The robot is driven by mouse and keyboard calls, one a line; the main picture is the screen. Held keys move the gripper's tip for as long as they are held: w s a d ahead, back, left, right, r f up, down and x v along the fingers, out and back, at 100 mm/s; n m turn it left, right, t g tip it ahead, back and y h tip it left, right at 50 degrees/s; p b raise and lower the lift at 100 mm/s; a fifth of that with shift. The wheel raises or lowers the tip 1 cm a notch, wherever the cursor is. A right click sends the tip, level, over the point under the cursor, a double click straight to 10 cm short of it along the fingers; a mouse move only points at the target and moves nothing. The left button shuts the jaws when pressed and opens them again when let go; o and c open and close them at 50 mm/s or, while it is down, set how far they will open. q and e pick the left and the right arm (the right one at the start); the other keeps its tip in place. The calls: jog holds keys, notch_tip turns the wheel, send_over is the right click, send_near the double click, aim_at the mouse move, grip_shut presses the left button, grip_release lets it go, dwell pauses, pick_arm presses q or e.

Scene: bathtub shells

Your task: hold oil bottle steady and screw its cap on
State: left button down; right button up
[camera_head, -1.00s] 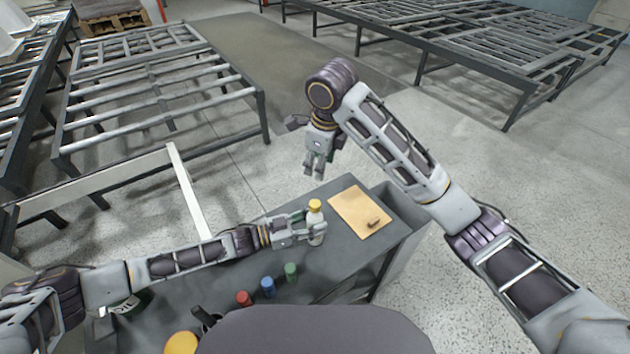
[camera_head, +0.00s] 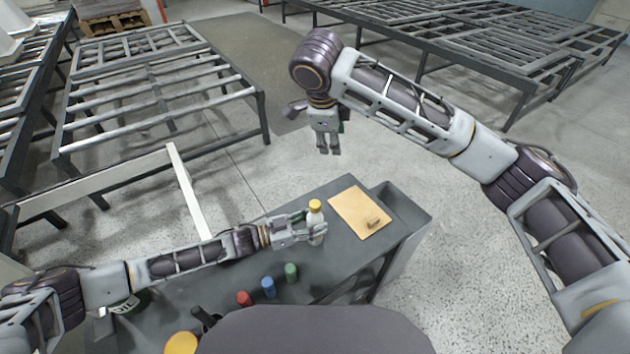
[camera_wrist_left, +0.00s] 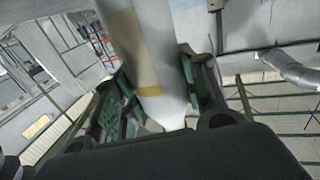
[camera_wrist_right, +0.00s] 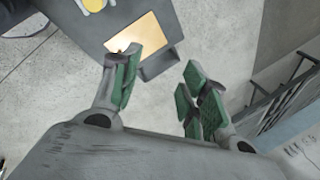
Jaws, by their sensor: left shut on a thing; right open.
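A pale bottle (camera_head: 317,238) stands upright on the dark table, with a yellow cap (camera_head: 315,205) on its top. I cannot tell how tightly the cap sits. My left gripper (camera_head: 308,231) is shut around the bottle's body from the left. In the left wrist view, the bottle (camera_wrist_left: 150,60) lies between the two fingers, and its cap is out of frame. My right gripper (camera_head: 329,148) is open, empty and pointing down, apart from the bottle and beyond the table's far edge. Its spread green-padded fingers show in the right wrist view (camera_wrist_right: 158,90).
A tan board (camera_head: 357,209) with a small brown piece (camera_head: 373,222) lies right of the bottle. Red (camera_head: 243,298), blue (camera_head: 268,287) and green (camera_head: 291,272) caps stand nearer me. A lettered container (camera_head: 128,304) is partly hidden by my left arm.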

jog(key=f+n, duration=0.1)
jog(key=n, duration=0.2)
jog(key=n+g+y, duration=0.1)
jog(key=n+g, duration=0.3)
jog(key=n, duration=2.6)
send_over(315, 204)
jog(key=f, duration=0.5)
jog(key=d+f, duration=0.1)
jog(key=f, duration=0.2)
jog(key=shift+w, duration=0.15)
jog(key=n, duration=0.6)
jog(key=shift+a+y, duration=0.3)
jog(key=shift+a, duration=0.1)
jog(key=n, duration=0.6)
jog(key=shift+a, duration=0.1)
jog(key=shift+f, duration=0.2)
jog(key=shift+f, duration=3.85)
